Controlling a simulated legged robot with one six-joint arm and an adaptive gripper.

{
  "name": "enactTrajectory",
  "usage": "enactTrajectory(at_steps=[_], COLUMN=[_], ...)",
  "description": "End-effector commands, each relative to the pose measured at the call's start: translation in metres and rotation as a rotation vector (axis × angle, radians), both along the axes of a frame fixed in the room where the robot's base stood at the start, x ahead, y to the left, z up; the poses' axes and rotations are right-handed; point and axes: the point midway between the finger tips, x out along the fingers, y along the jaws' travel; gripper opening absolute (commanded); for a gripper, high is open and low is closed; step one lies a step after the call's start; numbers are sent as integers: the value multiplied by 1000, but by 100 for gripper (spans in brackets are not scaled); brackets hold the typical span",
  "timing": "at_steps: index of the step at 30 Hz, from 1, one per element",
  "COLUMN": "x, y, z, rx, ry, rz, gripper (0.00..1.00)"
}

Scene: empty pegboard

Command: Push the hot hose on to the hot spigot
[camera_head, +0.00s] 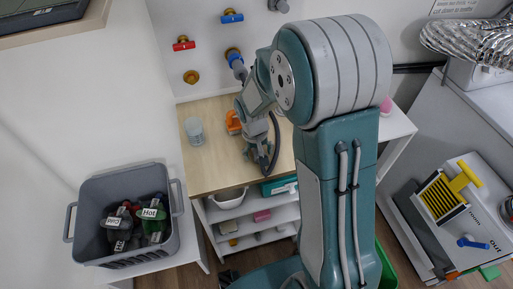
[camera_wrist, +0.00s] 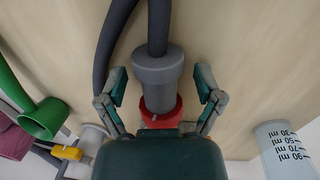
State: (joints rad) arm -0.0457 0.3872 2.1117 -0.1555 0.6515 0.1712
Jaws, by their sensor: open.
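A grey hose end with a wide grey collar and a red ring (camera_wrist: 159,100) lies between the fingers of my gripper (camera_wrist: 160,82) in the wrist view. The fingers are open, one on each side, with gaps to the collar. In the head view my gripper (camera_head: 256,138) is low over the wooden worktop, and a dark hose (camera_head: 273,150) curves beside it. A brass spigot (camera_head: 191,77) sticks out of the wall panel below a red valve handle (camera_head: 183,43); its end looks bare. A second spigot (camera_head: 234,55) below the blue handle (camera_head: 231,16) has a grey-blue fitting on it.
A clear beaker (camera_head: 194,130) stands on the worktop (camera_head: 210,165), left of my gripper, and an orange object (camera_head: 233,122) is close to it. A grey basket (camera_head: 85,222) with labelled bottles stands lower left. The worktop's front left is clear.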

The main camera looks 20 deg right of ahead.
Motion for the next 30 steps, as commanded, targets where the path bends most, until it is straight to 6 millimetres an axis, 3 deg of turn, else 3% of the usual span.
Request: enactTrajectory(at_steps=[1, 2, 7, 20, 27, 30], x=[0, 0, 0, 0, 0, -10], y=[0, 0, 0, 0, 0, 0], z=[0, 0, 0, 2, 30, 44], rx=[0, 0, 0, 0, 0, 0], ry=[0, 0, 1, 1, -3, -3], rz=[0, 0, 0, 0, -2, -1], gripper=[85, 76, 0, 0, 0, 0])
